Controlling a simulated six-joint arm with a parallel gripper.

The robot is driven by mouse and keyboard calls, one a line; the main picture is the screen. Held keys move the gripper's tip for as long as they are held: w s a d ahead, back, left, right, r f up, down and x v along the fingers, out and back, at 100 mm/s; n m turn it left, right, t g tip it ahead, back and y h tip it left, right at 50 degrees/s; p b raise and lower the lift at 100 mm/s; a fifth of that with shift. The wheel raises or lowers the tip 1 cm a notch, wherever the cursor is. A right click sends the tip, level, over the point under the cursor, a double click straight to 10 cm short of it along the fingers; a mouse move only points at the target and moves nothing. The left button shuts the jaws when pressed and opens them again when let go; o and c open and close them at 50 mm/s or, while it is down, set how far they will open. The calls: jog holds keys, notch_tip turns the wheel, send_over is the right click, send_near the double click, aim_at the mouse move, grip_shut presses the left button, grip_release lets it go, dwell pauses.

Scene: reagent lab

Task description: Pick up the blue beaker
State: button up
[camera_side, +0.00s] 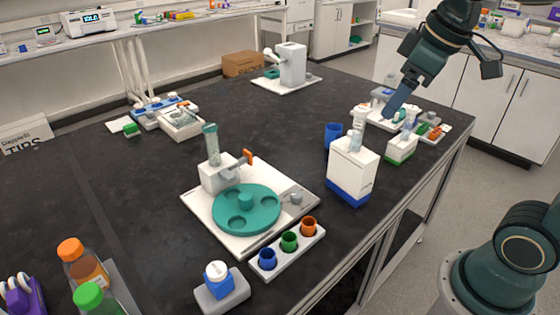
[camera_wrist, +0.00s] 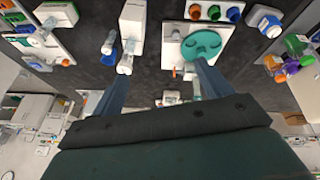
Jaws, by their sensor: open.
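A blue beaker (camera_side: 333,133) stands upright on the black bench in the side view, just behind and left of a white bottle dispenser (camera_side: 351,172) with a blue base, which hides part of it. In the wrist view a small blue patch that looks like the beaker (camera_wrist: 137,47) shows beside the dispenser, left of centre. My gripper (camera_side: 396,103) is in the air to the right of the beaker, above the bench's right end. In the wrist view its two fingers (camera_wrist: 158,68) are spread wide, with nothing between them.
A white plate with a teal turntable (camera_side: 246,209) stands at the front. A rack (camera_side: 289,250) there holds blue, green and orange cups. Another dispenser with a green base (camera_side: 401,149) and small items stand near my gripper. The bench middle is clear.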

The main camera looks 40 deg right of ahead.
jog(key=w+d+r+n+g, duration=0.1)
jog(key=w+d+n, duration=0.25)
jog(key=w, duration=0.65)
jog(key=n+g, duration=0.3)
jog(key=n, duration=0.5)
send_over(333, 137)
jog(key=w+d, duration=0.1)
jog(key=d, duration=0.1)
notch_tip(333, 137, down, 18)
jog(key=shift+d+f, duration=0.15)
jog(key=shift+f, duration=0.1)
jog(key=shift+w, duration=0.1)
notch_tip(333, 137, down, 8)
jog(key=shift+f, duration=0.25)
jog(key=shift+w, duration=0.1)
jog(key=shift+w+f, duration=0.1)
jog(key=shift+f, duration=2.5)
